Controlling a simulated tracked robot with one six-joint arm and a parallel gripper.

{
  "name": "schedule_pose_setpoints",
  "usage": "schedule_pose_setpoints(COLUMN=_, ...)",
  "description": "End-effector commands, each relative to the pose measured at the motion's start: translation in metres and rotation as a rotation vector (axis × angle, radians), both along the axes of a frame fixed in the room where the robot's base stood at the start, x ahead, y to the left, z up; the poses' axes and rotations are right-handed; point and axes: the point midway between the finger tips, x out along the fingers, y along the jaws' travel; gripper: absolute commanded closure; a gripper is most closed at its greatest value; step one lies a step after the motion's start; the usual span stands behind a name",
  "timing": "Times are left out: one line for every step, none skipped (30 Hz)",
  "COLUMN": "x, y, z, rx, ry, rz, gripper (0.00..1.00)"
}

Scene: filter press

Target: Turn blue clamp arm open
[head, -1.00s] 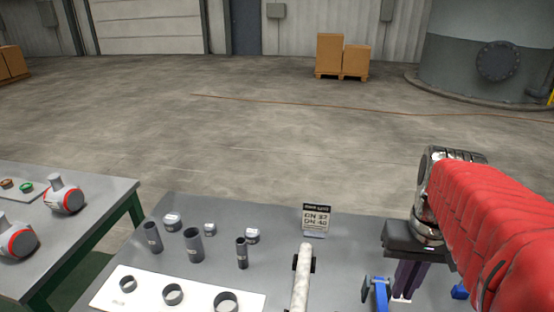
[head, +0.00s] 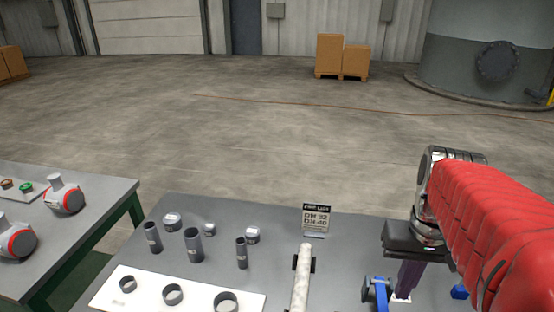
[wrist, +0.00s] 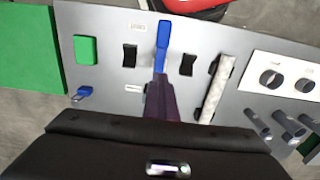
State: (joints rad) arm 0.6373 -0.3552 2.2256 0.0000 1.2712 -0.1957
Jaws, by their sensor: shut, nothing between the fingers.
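A long blue clamp arm (wrist: 163,45) lies on the grey table in the wrist view, just beyond my fingertips. In the head view the blue clamp (head: 377,290) stands near the bottom edge, its lower part cut off. My gripper (wrist: 160,78) has dark purple fingers pressed together, with nothing between them. The tips are close to the near end of the blue arm; I cannot tell whether they touch. In the head view my gripper (head: 402,294) points down, right of the blue clamp. A second, smaller blue piece (wrist: 84,93) shows to the left in the wrist view.
Black supports (wrist: 130,56) stand on both sides of the blue arm. A whitish pipe (head: 301,278) lies left of the clamp. A green block (wrist: 86,50) is near the table edge.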

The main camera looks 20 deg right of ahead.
Motion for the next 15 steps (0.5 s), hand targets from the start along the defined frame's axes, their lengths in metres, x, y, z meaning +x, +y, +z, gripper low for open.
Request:
schedule_pose_setpoints(x=0.0, y=0.0, z=0.0, rx=0.0, ry=0.0, rz=0.0, gripper=1.0)
schedule_pose_setpoints(x=0.0, y=0.0, z=0.0, rx=0.0, ry=0.0, rz=0.0, gripper=1.0)
schedule_pose_setpoints(x=0.0, y=0.0, z=0.0, rx=0.0, ry=0.0, rz=0.0, gripper=0.99)
schedule_pose_setpoints(x=0.0, y=0.0, z=0.0, rx=0.0, ry=0.0, rz=0.0, gripper=0.97)
schedule_pose_setpoints(x=0.0, y=0.0, z=0.0, rx=0.0, ry=0.0, rz=0.0, gripper=0.95)
schedule_pose_setpoints(x=0.0, y=0.0, z=0.0, rx=0.0, ry=0.0, rz=0.0, gripper=0.92)
schedule_pose_setpoints(x=0.0, y=0.0, z=0.0, rx=0.0, ry=0.0, rz=0.0, gripper=0.9)
schedule_pose_setpoints(x=0.0, y=0.0, z=0.0, rx=0.0, ry=0.0, rz=0.0, gripper=0.88)
schedule_pose_setpoints(x=0.0, y=0.0, z=0.0, rx=0.0, ry=0.0, rz=0.0, gripper=0.85)
schedule_pose_setpoints(x=0.0, y=0.0, z=0.0, rx=0.0, ry=0.0, rz=0.0, gripper=0.83)
schedule_pose_setpoints(x=0.0, y=0.0, z=0.0, rx=0.0, ry=0.0, rz=0.0, gripper=0.81)
schedule_pose_setpoints(x=0.0, y=0.0, z=0.0, rx=0.0, ry=0.0, rz=0.0, gripper=0.78)
schedule_pose_setpoints(x=0.0, y=0.0, z=0.0, rx=0.0, ry=0.0, rz=0.0, gripper=0.76)
schedule_pose_setpoints(x=0.0, y=0.0, z=0.0, rx=0.0, ry=0.0, rz=0.0, gripper=0.74)
schedule_pose_setpoints(x=0.0, y=0.0, z=0.0, rx=0.0, ry=0.0, rz=0.0, gripper=0.71)
